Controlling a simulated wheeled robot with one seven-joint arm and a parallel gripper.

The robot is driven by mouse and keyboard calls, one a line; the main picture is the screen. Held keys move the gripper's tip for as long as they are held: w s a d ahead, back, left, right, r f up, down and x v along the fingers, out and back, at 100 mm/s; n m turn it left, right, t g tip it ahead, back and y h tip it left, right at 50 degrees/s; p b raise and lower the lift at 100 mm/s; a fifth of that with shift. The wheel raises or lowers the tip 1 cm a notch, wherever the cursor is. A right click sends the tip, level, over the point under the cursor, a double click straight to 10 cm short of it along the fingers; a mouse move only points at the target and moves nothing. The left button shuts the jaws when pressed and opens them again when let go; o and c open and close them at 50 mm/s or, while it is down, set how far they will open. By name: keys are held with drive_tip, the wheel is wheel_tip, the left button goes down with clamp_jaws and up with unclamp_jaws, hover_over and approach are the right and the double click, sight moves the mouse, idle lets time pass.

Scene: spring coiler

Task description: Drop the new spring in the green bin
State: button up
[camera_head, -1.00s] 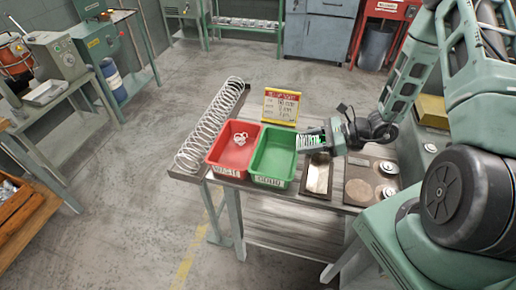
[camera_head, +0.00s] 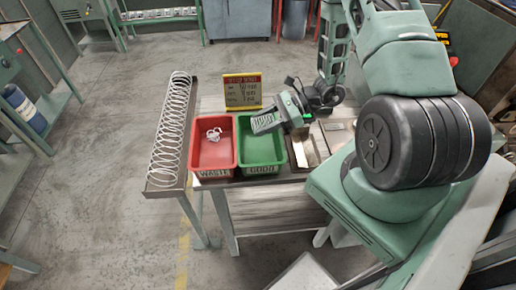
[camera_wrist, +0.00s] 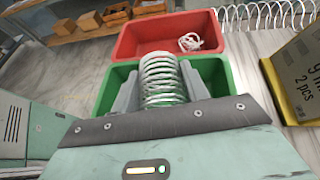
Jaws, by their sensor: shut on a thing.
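The green bin (camera_head: 262,143), labelled GOOD, stands on the table right of the red bin in the head view. It also shows in the wrist view (camera_wrist: 112,93), below the red bin. My gripper (camera_head: 262,124) is above the green bin, pointing left over its upper part. In the wrist view, my gripper (camera_wrist: 160,88) is shut on a metal spring (camera_wrist: 160,75), which lies between the two fingers with the green bin behind it. The bin's floor is mostly hidden by the gripper in the wrist view. No spring is seen in the green bin's visible part.
The red bin (camera_head: 201,150), labelled WASTE, holds a small tangled white coil (camera_head: 214,134). A long wire coil (camera_head: 170,125) lies on a tray at the table's left. A yellow-red sign (camera_head: 242,90) stands behind the bins. A metal tray (camera_head: 305,148) is right of the green bin.

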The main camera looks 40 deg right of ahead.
drive_tip(key=shift+f+b, duration=0.7)
drive_tip(key=shift+f, duration=0.8)
drive_tip(key=o, duration=1.1)
drive_tip(key=shift+c, duration=0.2)
drive_tip(key=b+v, duration=0.4)
drive_tip(key=v, duration=1.3)
drive_tip(key=shift+d+r+b, duration=0.2)
drive_tip(key=shift+r+b, duration=0.05)
drive_tip(key=shift+b, duration=0.15)
